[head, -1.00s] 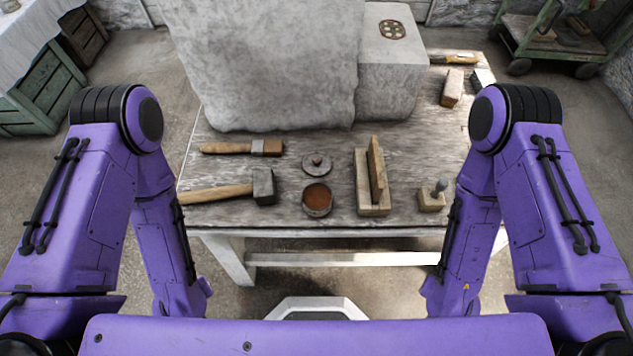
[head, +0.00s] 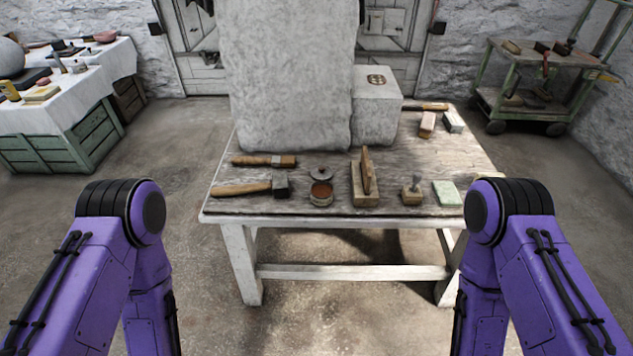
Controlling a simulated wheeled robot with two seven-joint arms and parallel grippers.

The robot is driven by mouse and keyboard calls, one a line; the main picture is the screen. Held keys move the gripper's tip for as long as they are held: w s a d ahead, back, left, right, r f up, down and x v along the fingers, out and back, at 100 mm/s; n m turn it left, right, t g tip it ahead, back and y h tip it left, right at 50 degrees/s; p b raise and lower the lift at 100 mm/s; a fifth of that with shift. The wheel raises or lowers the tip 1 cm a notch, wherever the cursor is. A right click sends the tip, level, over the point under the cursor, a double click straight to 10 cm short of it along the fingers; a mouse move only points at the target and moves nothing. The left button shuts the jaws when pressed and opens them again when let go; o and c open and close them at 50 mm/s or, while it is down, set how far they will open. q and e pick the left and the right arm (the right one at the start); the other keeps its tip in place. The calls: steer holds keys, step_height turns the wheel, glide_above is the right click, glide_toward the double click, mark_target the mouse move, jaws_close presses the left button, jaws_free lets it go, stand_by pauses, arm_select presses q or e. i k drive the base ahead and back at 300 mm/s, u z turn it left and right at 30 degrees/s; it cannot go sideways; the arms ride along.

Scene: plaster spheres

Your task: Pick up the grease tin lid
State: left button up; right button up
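The grease tin lid (head: 321,173) is a small round grey disc with a knob on top. It lies on the wooden table just behind the open grease tin (head: 321,194), which shows brown grease inside. From this angle the tin's rim comes very close to the lid's near edge, and I cannot tell whether they touch. Both my purple arms are bent at the lower left and lower right, in front of the table. Neither gripper shows in the head view.
A hammer (head: 255,188) and a brush (head: 264,161) lie left of the lid. A wooden block with an upright piece (head: 365,182) stands to the right, then a small knobbed block (head: 412,195) and a green block (head: 447,193). Large stone blocks (head: 290,80) stand behind.

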mark_target(318, 172)
steer(key=u, duration=1.5)
steer(key=i, duration=0.85)
steer(key=z, duration=0.15)
